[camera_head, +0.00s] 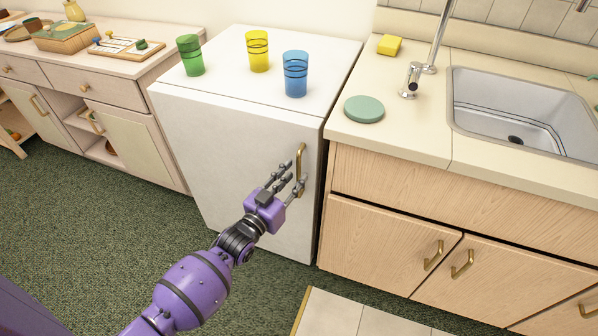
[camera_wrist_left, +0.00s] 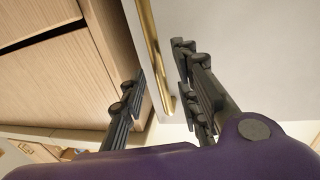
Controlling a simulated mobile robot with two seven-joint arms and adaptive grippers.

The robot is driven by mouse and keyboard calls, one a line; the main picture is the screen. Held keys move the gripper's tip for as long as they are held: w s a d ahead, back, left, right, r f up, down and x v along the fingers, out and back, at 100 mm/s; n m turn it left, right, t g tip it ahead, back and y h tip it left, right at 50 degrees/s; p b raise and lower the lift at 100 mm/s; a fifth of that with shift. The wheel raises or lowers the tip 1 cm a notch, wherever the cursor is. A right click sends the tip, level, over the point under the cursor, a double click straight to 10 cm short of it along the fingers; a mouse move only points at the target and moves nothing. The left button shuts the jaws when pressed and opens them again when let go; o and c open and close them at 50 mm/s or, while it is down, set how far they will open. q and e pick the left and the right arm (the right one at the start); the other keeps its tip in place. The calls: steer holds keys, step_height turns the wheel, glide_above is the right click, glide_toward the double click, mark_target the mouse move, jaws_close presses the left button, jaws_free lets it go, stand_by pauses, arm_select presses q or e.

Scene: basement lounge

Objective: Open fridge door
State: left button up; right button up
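The white fridge (camera_head: 220,125) stands between the two counters, and its front door looks shut. A brass vertical handle (camera_head: 302,157) is on the right side of the door. My left gripper (camera_head: 290,178) is at the lower part of this handle, with its fingers spread. In the left wrist view the brass handle (camera_wrist_left: 150,45) runs between the two dark sets of fingers (camera_wrist_left: 160,88), nearer the right-hand one. The fingers look apart, not closed on it; whether one touches it I cannot tell. My right gripper is in neither view.
Green (camera_head: 190,55), yellow (camera_head: 257,51) and blue (camera_head: 296,74) cups stand on the fridge top. A wooden sink cabinet (camera_head: 390,240) adjoins on the right, a low sideboard (camera_head: 125,130) on the left. Green carpet (camera_head: 110,230) before the fridge is clear.

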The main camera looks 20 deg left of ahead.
arm_select(q)
steer(key=shift+x, duration=1.45)
jaws_close()
